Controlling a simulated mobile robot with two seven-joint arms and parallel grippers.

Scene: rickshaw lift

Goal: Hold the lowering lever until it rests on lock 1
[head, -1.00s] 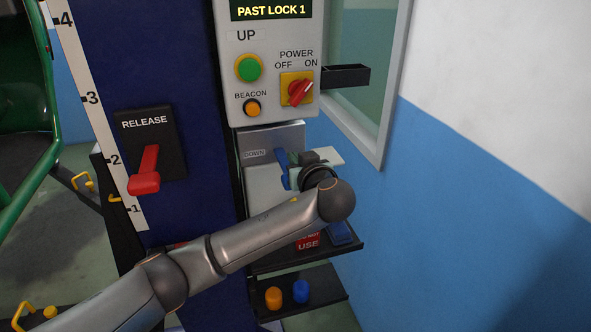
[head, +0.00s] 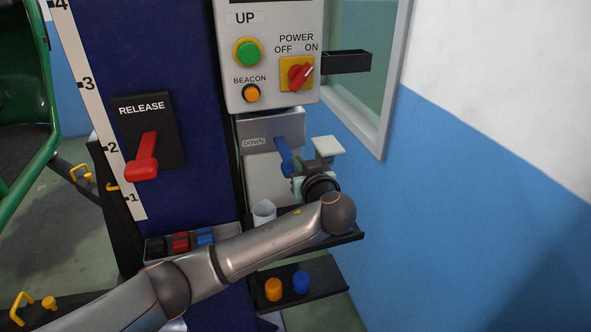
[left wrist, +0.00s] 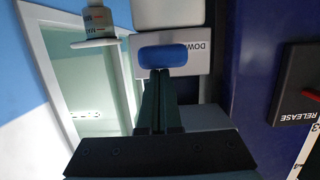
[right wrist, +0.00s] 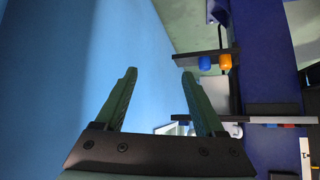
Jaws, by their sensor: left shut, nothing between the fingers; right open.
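The blue lowering lever (head: 284,155) sticks out and down from the grey DOWN plate (head: 270,130) in the head view. Its blue end also shows at the top middle of the left wrist view (left wrist: 162,56). My left gripper (head: 300,174) is shut and empty at the lever's lower end. In the left wrist view its closed fingers (left wrist: 160,78) point at the lever's end and overlap its lower edge; I cannot tell whether they touch it. My right gripper (right wrist: 158,73) is open and empty in the right wrist view, facing the blue wall. The lock display is out of view.
The red RELEASE lever (head: 145,158) is left of the DOWN plate. The green UP button (head: 247,51) and red POWER switch (head: 299,75) sit above. A white cup (head: 264,213) stands by my left arm. A lower shelf (head: 323,284) holds orange and blue pieces.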

